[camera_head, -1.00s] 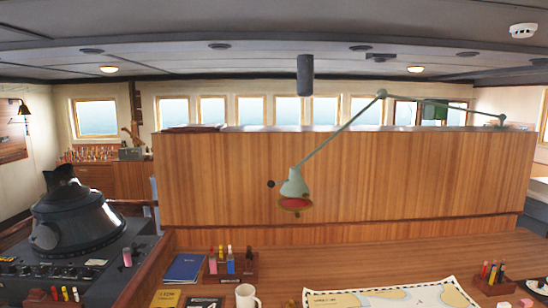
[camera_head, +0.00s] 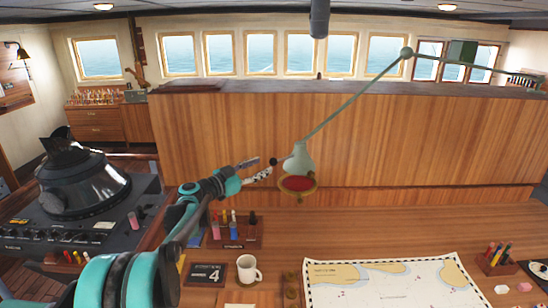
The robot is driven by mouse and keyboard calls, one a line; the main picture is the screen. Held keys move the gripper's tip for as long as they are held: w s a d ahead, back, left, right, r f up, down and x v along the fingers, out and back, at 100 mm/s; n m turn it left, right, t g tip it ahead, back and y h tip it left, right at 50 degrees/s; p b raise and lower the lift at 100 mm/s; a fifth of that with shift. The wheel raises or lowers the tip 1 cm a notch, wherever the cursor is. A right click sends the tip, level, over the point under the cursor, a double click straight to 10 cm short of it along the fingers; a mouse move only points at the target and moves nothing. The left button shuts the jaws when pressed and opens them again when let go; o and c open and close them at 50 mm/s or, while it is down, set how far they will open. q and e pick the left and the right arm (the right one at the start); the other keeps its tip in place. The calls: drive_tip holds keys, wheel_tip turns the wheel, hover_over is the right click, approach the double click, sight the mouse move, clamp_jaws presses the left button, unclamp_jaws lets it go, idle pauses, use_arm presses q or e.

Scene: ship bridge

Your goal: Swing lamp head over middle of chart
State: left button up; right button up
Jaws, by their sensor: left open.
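The lamp head (camera_head: 299,160) is a pale green shade with a red underside, hanging from a thin jointed arm (camera_head: 350,107) that reaches in from the upper right. In the picture it stands above and left of the chart (camera_head: 390,285), a white sheet with a checked border and tan and blue areas. A small dark knob (camera_head: 273,161) shows just left of the shade. My left gripper (camera_head: 259,167) is open and empty, with its fingers pointing right at the knob. Whether they touch it I cannot tell. My right gripper is not in view.
A white mug (camera_head: 248,269), a pen holder (camera_head: 236,234) and a date block (camera_head: 207,274) stand on the desk left of the chart. Another pen holder (camera_head: 496,259) stands at its right. A wooden partition (camera_head: 420,150) rises behind the desk.

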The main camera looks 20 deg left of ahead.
sight(273, 162)
use_arm(q)
drive_tip(key=x, duration=0.6)
drive_tip(key=shift+w+d, duration=0.15)
drive_tip(key=shift+d, duration=0.05)
clamp_jaws()
